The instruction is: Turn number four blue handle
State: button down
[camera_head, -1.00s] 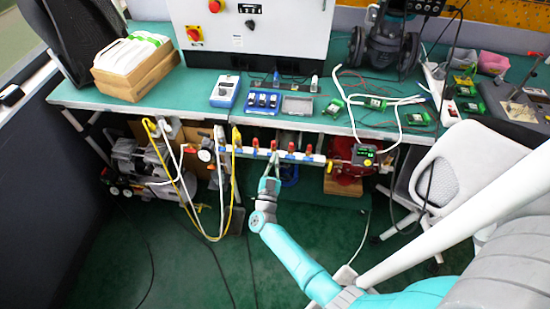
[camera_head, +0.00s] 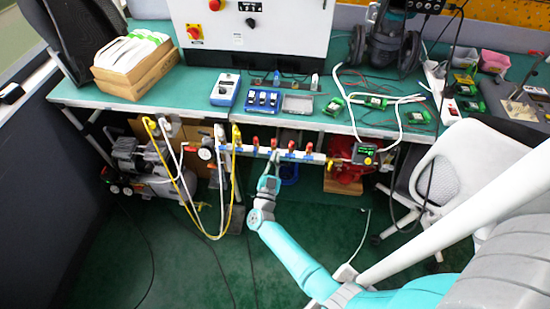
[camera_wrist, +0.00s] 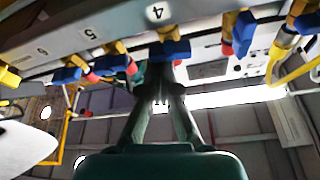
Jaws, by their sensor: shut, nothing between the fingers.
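The valve under the number 4 label (camera_wrist: 158,12) has a brass stem and a blue handle (camera_wrist: 171,48), near the top middle of the wrist view. My gripper (camera_wrist: 162,72) is shut and empty, its fingers coming together just below this blue handle. I cannot tell whether the fingertips touch it. In the head view my gripper (camera_head: 273,155) is at the white manifold (camera_head: 264,151) under the bench front. The handle's blue part is too small to tell apart there.
Neighbouring valves have blue and red handles, one close on the right (camera_wrist: 242,32) and one on the left (camera_wrist: 110,64). Yellow and white hoses (camera_head: 187,190) hang left of the manifold. The green bench (camera_head: 180,88) overhangs it. A white chair (camera_head: 440,175) stands right.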

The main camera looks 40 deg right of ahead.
jog(key=shift+m, duration=0.5)
notch_tip(320, 180, down, 2)
jog(key=m+g, duration=0.2)
jog(key=m, duration=0.3)
jog(key=m+g, duration=0.2)
jog(key=m, duration=0.3)
jog(key=m+g, duration=0.1)
jog(key=m, duration=0.4)
jog(key=shift+m+g+y, duration=0.3)
jog(key=shift+g+y, duration=0.1)
